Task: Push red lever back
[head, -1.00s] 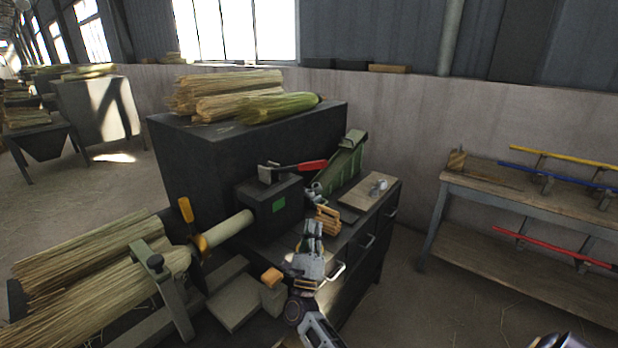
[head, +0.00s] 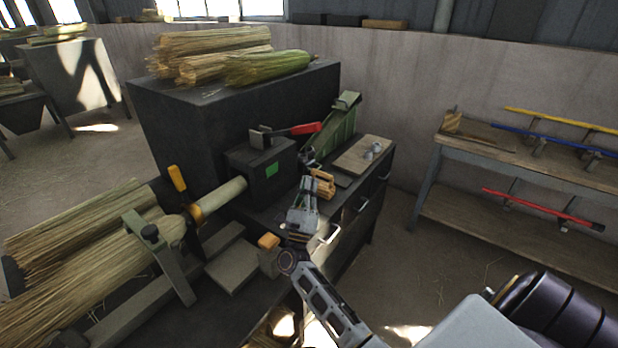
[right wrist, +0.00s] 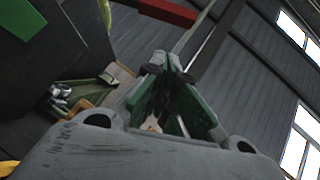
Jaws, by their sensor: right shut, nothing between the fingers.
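The red lever (head: 305,129) sits on top of a dark box with a green patch (head: 271,169). Its red handle points right, and its grey base is at the left. My right gripper (head: 308,182) is shut and empty, in front of the box's right side, below the lever and apart from it. In the right wrist view, the shut fingers (right wrist: 168,65) point up, and the red lever (right wrist: 170,11) crosses the top edge beyond them. My left gripper is not in view.
A wooden block (head: 322,187) lies right beside my right gripper. A green sloped part (head: 342,122) and a wooden board (head: 363,155) stand behind it. A straw bundle (head: 100,270) and a round wooden shaft (head: 223,193) are at left. A rack with coloured handles (head: 550,180) stands at right.

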